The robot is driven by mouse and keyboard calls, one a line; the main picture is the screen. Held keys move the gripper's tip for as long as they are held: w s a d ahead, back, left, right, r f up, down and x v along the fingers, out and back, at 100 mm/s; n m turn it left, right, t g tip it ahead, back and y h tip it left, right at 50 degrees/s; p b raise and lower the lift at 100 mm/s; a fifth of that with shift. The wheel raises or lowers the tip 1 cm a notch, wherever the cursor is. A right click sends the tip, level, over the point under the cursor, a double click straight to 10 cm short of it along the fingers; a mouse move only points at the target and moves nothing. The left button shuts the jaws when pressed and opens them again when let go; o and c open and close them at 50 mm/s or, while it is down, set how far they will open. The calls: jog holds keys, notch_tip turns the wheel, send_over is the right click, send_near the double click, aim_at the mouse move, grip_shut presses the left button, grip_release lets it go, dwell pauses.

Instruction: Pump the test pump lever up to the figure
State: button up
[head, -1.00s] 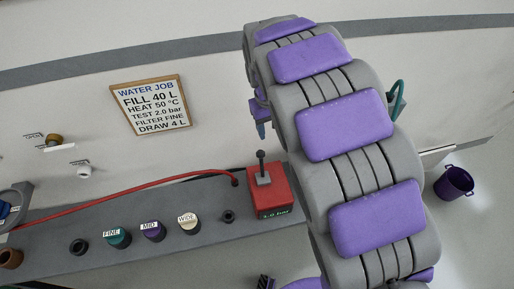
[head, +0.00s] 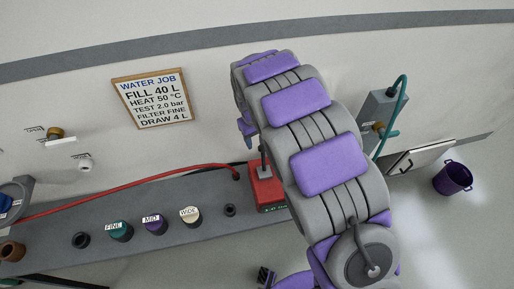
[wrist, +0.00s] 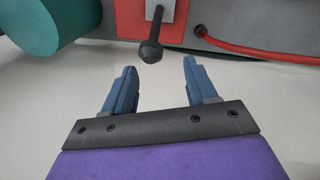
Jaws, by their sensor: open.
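The test pump is a red box (head: 263,188) on the grey shelf, partly covered by my arm in the head view. Its dark lever (head: 264,160) stands up from the grey plate on top. A small green display sits on the box's front, too small and partly hidden to read. In the wrist view the lever's black knob (wrist: 151,51) is just beyond and between the fingertips of my gripper (wrist: 160,68), apart from both. My gripper is open and empty. The sign (head: 151,98) on the wall reads TEST 2.0 bar.
A red hose (head: 130,185) runs left from the pump along the shelf (head: 60,218). Caps marked FINE (head: 120,231), MID (head: 155,225) and WIDE (head: 191,216) stand on it. A teal cylinder (wrist: 32,22) is at the wrist view's upper left. A purple bucket (head: 452,178) stands at right.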

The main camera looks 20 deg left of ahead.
aim_at(262, 146)
jog(key=d+f, duration=0.1)
jog(key=f, duration=0.1)
jog(key=d+f, duration=0.1)
jog(key=d, duration=0.1)
jog(key=shift+w+d+f, duration=0.1)
jog(key=shift+d+f, duration=0.05)
jog(key=shift+f, duration=0.95)
jog(key=a, duration=0.1)
jog(key=a+f, duration=0.1)
jog(key=shift+w+a, duration=0.1)
jog(key=shift+a, duration=0.25)
jog(key=shift+d+r, duration=0.15)
jog(key=shift+d, duration=0.35)
jog(key=shift+d+r, duration=0.15)
jog(key=shift+d, duration=0.35)
jog(key=c, duration=0.4)
jog(key=shift+d, duration=0.1)
jog(key=shift+c, duration=0.8)
jog(key=shift+a+f, duration=0.15)
jog(key=shift+a, duration=0.45)
jog(key=c, duration=0.4)
jog(key=shift+d, duration=0.15)
grip_shut()
